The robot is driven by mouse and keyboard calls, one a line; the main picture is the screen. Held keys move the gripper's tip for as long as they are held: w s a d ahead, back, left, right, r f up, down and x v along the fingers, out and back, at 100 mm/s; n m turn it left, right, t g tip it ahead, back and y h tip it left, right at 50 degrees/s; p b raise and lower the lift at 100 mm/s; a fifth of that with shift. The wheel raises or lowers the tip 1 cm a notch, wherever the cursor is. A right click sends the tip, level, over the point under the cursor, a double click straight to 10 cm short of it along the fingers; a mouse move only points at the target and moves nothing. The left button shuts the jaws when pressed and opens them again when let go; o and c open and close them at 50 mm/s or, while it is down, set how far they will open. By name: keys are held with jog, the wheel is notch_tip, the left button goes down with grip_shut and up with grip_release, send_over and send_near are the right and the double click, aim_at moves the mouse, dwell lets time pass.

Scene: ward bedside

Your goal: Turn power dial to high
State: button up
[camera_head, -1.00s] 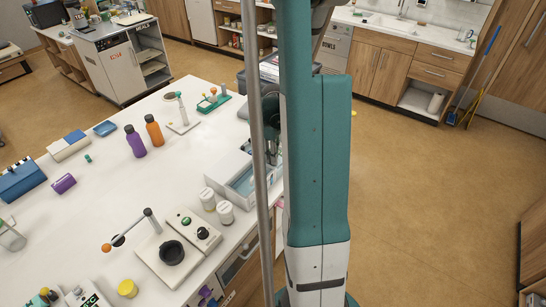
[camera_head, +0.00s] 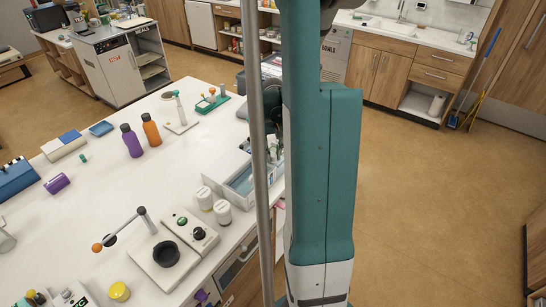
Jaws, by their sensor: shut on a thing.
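A white device (camera_head: 145,265) on the near part of the table has a black round cup (camera_head: 166,253), a green button (camera_head: 181,221) and a small black knob (camera_head: 199,232). No label shows, so I cannot tell whether this knob is the power dial, and its setting is too small to read. My teal arm fills the middle of the picture from top to bottom. The gripper cannot be made out; it is hidden behind the arm or outside the picture. Whatever it touches is hidden too.
Two white jars (camera_head: 222,213) and a tray (camera_head: 242,181) stand near the table's right edge. A lever with an orange end (camera_head: 97,248), a yellow pot (camera_head: 119,291), a purple bottle (camera_head: 132,142) and an orange bottle (camera_head: 150,131) are on the table.

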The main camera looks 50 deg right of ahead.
aim_at(273, 155)
jog(key=m+b, duration=0.2)
jog(key=m, duration=0.4)
jog(key=m+b, duration=0.1)
jog(key=m, duration=0.5)
jog(key=shift+s+d+m, duration=0.1)
jog(key=shift+m, duration=0.2)
dwell(0.3)
jog(key=o, duration=0.6)
jog(key=shift+r, duration=0.1)
notch_tip(273, 155, up, 12)
dwell(0.6)
dwell(0.6)
